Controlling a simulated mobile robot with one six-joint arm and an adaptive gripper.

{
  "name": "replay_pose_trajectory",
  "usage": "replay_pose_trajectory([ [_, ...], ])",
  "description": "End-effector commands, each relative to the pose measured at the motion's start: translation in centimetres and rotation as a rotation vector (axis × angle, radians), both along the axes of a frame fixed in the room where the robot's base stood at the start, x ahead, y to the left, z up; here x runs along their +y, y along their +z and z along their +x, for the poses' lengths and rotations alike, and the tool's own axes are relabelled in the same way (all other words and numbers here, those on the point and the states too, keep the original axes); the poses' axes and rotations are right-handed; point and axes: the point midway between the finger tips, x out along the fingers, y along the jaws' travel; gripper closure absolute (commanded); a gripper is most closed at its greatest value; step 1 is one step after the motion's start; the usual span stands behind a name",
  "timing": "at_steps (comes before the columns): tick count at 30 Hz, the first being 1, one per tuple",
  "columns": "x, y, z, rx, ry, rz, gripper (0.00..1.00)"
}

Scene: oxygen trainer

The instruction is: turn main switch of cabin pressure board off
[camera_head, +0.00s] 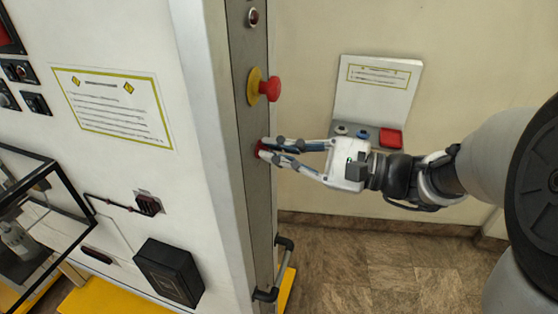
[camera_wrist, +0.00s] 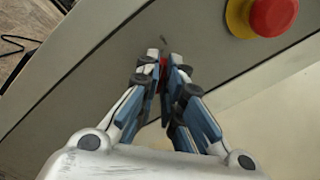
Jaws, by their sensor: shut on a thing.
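The cabin pressure board appears to be the narrow grey panel (camera_head: 254,105) on the edge of the white cabinet. A small red switch (camera_head: 259,147) sits on it, below a red mushroom button with a yellow collar (camera_head: 268,87). My gripper (camera_head: 266,149) reaches in from the right with its fingertips at the red switch. In the wrist view, the fingers (camera_wrist: 163,70) are close together around the red switch (camera_wrist: 163,66), with only a thin strip of red showing between them. The fingers hide most of the switch, so its turned position cannot be read.
A round red indicator (camera_head: 253,17) is at the panel's top. The red button with yellow collar (camera_wrist: 268,14) is close by in the wrist view. A dark handle (camera_head: 275,268) sticks out below. A wall console (camera_head: 381,137) stands behind my gripper. Floor (camera_head: 370,270) shows clear below.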

Motion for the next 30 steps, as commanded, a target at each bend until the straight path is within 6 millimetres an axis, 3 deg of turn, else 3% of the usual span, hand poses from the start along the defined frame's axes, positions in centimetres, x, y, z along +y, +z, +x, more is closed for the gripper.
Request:
replay_pose_trajectory([
  [22,0.02,0.0,-0.05,-0.081,0.001,-0.03,1.0],
  [23,0.02,0.0,-0.05,-0.081,0.001,-0.03,0.91],
  [30,0.01,-0.01,-0.04,-0.081,0.001,-0.03,0.75],
])
